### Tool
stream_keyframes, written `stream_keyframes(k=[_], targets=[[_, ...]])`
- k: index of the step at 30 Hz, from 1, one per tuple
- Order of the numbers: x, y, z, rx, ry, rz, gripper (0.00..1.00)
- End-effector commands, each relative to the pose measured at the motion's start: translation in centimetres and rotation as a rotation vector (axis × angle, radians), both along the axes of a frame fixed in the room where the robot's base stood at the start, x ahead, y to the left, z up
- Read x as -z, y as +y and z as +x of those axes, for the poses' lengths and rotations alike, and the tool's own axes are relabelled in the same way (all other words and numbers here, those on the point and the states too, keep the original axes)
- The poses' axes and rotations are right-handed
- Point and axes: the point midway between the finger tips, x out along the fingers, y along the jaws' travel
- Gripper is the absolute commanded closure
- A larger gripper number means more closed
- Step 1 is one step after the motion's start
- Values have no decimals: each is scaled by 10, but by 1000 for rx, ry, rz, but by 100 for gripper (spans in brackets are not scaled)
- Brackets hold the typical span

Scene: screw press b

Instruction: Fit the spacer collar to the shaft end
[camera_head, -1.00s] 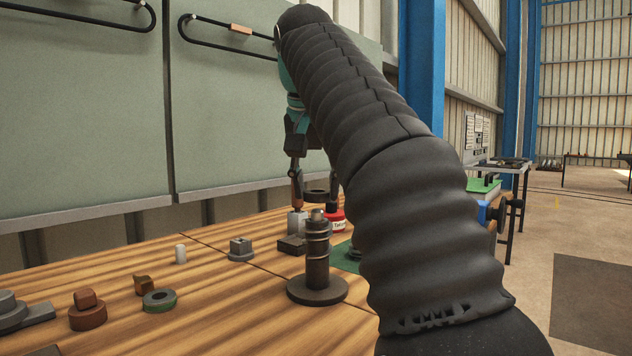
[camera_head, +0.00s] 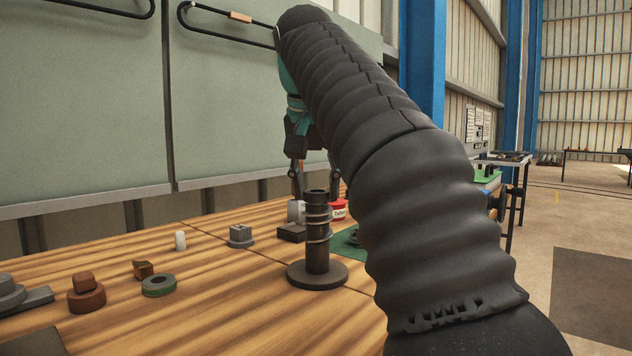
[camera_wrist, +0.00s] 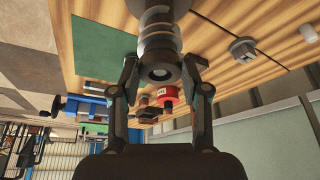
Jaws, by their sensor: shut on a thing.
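The dark shaft (camera_head: 317,260) stands upright on a round base flange (camera_head: 317,277), with thin rings around its upper part. The dark spacer collar (camera_head: 316,194) is at the top of the shaft and looks to be around its narrow end, in line with it. My gripper (camera_head: 315,180) is over the shaft top, partly hidden by my own arm. In the wrist view my gripper (camera_wrist: 160,78) is shut on the collar (camera_wrist: 147,72), one finger on each side, with the round shaft end visible in its bore. Whether the collar rests on the shoulder is unclear.
A red tin (camera_head: 339,209), a grey block (camera_head: 297,211) and a dark block (camera_head: 291,233) stand close behind the shaft. A green-edged ring (camera_head: 158,286), a square grey part (camera_head: 241,236) and a brown part (camera_head: 86,297) lie left.

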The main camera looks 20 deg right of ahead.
Motion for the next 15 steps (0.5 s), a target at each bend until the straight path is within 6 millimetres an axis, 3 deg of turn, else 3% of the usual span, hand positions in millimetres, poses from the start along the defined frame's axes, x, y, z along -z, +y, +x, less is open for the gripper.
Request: stream_keyframes(k=[12, 13, 15], targets=[[2, 0, 0, 0, -1, 0, 95], [2, 0, 0, 0, -1, 0, 52], [2, 0, 0, 0, -1, 0, 34]])
